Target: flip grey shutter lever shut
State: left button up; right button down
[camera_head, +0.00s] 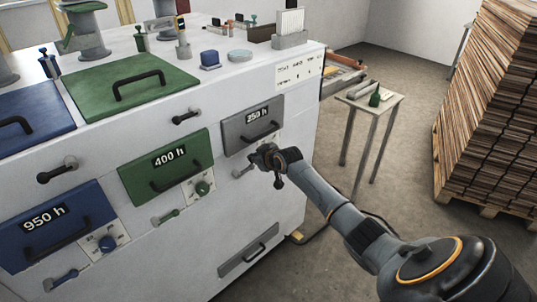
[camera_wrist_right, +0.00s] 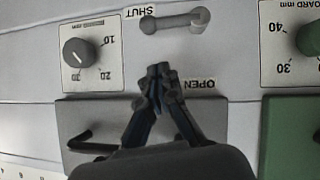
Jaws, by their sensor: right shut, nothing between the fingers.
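The grey shutter lever (camera_head: 243,171) is on the white machine front below the grey 250 h panel (camera_head: 253,125). In the right wrist view, which is upside down, the grey lever (camera_wrist_right: 172,22) lies nearly level beside the SHUT label (camera_wrist_right: 140,14). The OPEN label (camera_wrist_right: 198,84) is nearer my fingers. My right gripper (camera_head: 268,157) is in front of the machine, just right of the lever, and hides part of the front. In the wrist view my right fingertips (camera_wrist_right: 155,80) are together, empty, and appear apart from the lever. My left gripper is not in view.
A grey dial (camera_wrist_right: 78,52) is beside the lever. The green 400 h panel (camera_head: 166,165) and blue 950 h panel (camera_head: 55,225) are to the left. A small table (camera_head: 385,98) and a stack of boards (camera_head: 492,100) stand right, with open floor between.

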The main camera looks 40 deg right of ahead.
jog(key=b+v, duration=0.1)
jog(key=v, duration=0.8)
jog(key=shift+s+d, duration=0.25)
jog(key=shift+d, duration=0.25)
jog(key=shift+f, duration=0.2)
jog(key=s+a+f+g+b, duration=0.15)
jog(key=s+f, duration=0.45)
jog(key=f, duration=0.6)
jog(key=s+a+f+m+g, duration=0.15)
jog(key=s+f, duration=0.45)
jog(key=f, duration=0.7)
jog(key=s+a+f+g, duration=0.2)
jog(key=s+f, duration=0.5)
jog(key=f, duration=0.5)
jog(key=s+a+f+g, duration=0.1)
jog(key=s+a+f, duration=0.5)
jog(key=s, duration=0.5)
jog(key=s+a+f+n+g, duration=0.1)
jog(key=s+a+f, duration=0.4)
jog(key=s, duration=0.6)
jog(key=s+a+f+g+b, duration=0.1)
jog(key=s+a+f+g, duration=0.2)
jog(key=s, duration=0.9)
jog(key=a+f, duration=0.3)
jog(key=f, duration=0.1)
jog(key=shift+a+f+n+y, duration=0.3)
jog(key=shift+f+n+y, duration=0.05)
jog(key=shift+y, duration=0.05)
